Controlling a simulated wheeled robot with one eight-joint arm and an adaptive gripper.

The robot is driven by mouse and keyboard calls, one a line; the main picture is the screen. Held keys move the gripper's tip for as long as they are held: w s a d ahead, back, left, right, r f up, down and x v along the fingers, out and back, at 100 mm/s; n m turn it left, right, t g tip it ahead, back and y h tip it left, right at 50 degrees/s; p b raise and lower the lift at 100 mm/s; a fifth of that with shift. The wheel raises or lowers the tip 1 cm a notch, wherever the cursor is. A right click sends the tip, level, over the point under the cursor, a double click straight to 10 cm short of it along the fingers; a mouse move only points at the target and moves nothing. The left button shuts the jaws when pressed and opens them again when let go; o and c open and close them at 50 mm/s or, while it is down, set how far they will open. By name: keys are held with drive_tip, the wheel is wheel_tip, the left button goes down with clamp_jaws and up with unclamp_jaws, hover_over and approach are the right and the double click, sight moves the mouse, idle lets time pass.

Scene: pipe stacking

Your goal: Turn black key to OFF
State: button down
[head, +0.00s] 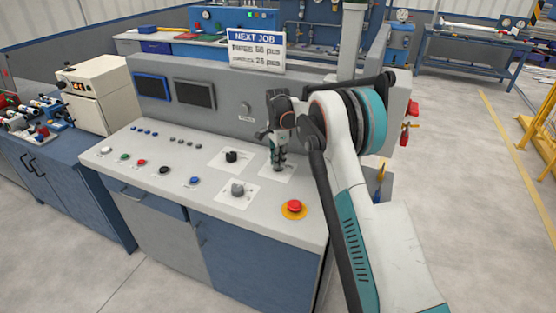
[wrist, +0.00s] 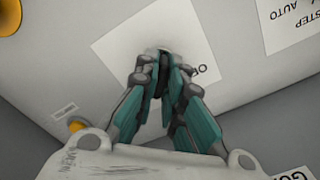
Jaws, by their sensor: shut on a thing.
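My gripper (head: 278,168) points down at a white label plate (head: 290,170) on the right part of the console's sloping top. In the wrist view my gripper (wrist: 163,72) has its two green-padded fingers closed together over the middle of that plate (wrist: 115,48). The black key (wrist: 165,85) shows only as a dark strip between the fingers, and they are shut on it. Part of the plate's lettering shows beside the right finger; the rest is covered. The key's angle cannot be told.
A black knob (head: 231,156) and a grey knob (head: 237,190) stand on plates left of my gripper. A red mushroom button (head: 294,207) on a yellow base is in front. The console's upright panel with a NEXT JOB sign (head: 256,50) rises behind.

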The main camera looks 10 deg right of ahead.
drive_tip(key=n, duration=0.8)
drive_tip(key=shift+r+n, duration=0.1)
drive_tip(key=shift+n, duration=0.2)
drive_tip(key=n, duration=0.4)
drive_tip(key=shift+n+p, duration=0.3)
drive_tip(key=n, duration=0.4)
drive_tip(key=shift+n, duration=0.3)
drive_tip(key=c, duration=1.7)
unclamp_jaws()
